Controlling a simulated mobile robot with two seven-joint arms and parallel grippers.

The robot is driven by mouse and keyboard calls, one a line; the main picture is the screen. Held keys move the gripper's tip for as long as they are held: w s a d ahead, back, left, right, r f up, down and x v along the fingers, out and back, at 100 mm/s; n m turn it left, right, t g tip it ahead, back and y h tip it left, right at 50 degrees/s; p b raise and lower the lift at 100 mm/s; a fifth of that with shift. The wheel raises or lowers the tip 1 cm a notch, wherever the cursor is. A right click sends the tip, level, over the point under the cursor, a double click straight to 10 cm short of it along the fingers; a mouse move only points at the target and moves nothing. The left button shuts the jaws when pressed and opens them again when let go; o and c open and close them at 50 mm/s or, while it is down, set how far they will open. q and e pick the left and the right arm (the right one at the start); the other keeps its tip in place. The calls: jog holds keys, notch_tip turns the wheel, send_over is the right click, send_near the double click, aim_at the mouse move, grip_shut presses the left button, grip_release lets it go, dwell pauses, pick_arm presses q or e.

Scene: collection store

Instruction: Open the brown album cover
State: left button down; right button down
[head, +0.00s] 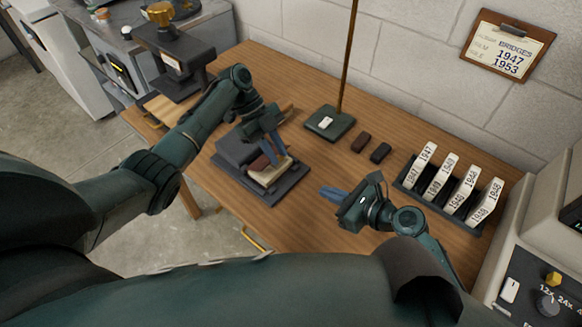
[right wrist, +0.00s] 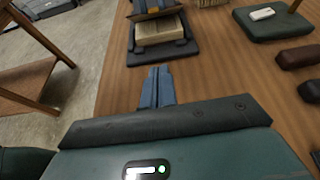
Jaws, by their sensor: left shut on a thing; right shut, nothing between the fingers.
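The album lies in a dark grey cradle (head: 285,190) on the wooden table. Its brown cover (head: 259,164) appears tilted up off the cream pages (head: 272,173). My left gripper (head: 274,152) is over the album with its blue fingers shut, apparently on the cover; the exact contact is partly hidden. The cream pages (right wrist: 158,31) also show at the top of the right wrist view, in the dark cradle (right wrist: 160,60). My right gripper (head: 326,191) is shut and empty, to the right of the cradle and apart from it. Its closed fingers show in the right wrist view (right wrist: 156,86).
A green-based stand (head: 328,124) with a tall rod stands behind the album, beside two small dark blocks (head: 362,141). A rack of year-labelled cards (head: 450,190) is at the right. A press-like device (head: 175,55) stands at the far left. Table between cradle and rack is mostly clear.

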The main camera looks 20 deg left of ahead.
jog(key=shift+a, duration=0.3)
jog(key=x, duration=0.9)
jog(key=shift+a, duration=0.4)
jog(key=shift+w+a+r, duration=0.2)
jog(key=shift+a+r, duration=0.1)
jog(key=shift+r, duration=0.2)
jog(key=shift+w+a+r, duration=0.15)
jog(key=shift+a+r, duration=0.1)
jog(key=shift+r, duration=0.25)
jog(key=shift+w+a+r, duration=0.1)
jog(key=shift+a+r, duration=0.3)
jog(key=shift+r, duration=0.15)
jog(key=shift+r, duration=0.1)
